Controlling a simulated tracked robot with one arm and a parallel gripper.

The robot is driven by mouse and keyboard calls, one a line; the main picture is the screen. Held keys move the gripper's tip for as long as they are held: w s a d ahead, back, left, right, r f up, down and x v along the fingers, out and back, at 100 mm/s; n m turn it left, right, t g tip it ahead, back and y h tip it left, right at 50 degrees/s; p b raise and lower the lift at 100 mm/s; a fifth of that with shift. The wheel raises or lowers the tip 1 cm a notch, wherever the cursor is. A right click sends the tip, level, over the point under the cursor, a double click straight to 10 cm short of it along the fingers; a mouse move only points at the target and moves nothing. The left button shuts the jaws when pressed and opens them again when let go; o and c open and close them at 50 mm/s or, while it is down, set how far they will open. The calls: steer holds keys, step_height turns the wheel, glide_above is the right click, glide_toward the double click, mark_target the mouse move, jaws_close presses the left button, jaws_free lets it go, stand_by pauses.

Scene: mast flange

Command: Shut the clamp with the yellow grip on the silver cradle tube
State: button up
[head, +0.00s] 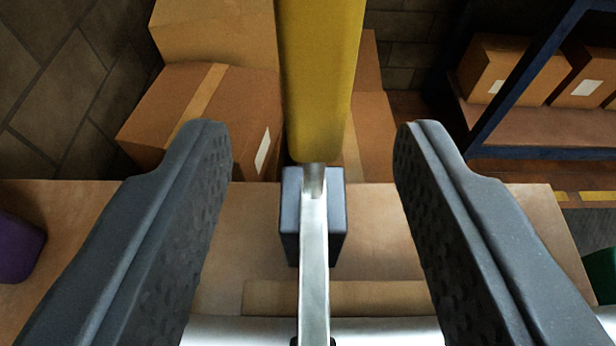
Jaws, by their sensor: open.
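The clamp's yellow grip (320,75) is a thick bar running from the top edge down to the picture's middle. A narrow metal lever (314,250) continues from its lower end to the bottom edge. A dark grey block (291,215) shows behind the lever. The silver cradle tube (240,333) lies across the bottom, mostly cut off, so I cannot tell how the clamp sits on it. My gripper (312,140) is open, with one finger on each side of the yellow grip and visible gaps to both.
A brown tabletop (400,230) lies below. A purple object (15,248) is at its left edge and a green one (602,272) at the right. Cardboard boxes (205,110) are stacked behind. A blue-framed shelf (530,75) with boxes stands at the upper right.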

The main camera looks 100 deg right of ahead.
steer(key=p+v, duration=0.1)
steer(key=v, duration=0.8)
steer(key=shift+p, duration=0.3)
steer(key=shift+a, duration=0.1)
steer(key=s+a+r+n+t+y+p, duration=0.2)
steer(key=r+n+t+y, duration=0.2)
steer(key=r, duration=0.8)
steer(key=s+a+r+n+t+y+p, duration=0.2)
steer(key=r+n+t+y, duration=0.3)
steer(key=r, duration=0.7)
steer(key=s+a+r+n+t+y+p, duration=0.2)
steer(key=s+a+r+n+t+y, duration=0.2)
steer(key=r+n+t, duration=0.4)
step_height(320, 180, up, 4)
steer(key=n, duration=0.2)
steer(key=shift+s+a+r+n+y, duration=0.2)
steer(key=shift+a+r+n+y, duration=0.1)
steer(key=shift+y, duration=0.1)
steer(key=shift+c, duration=0.8)
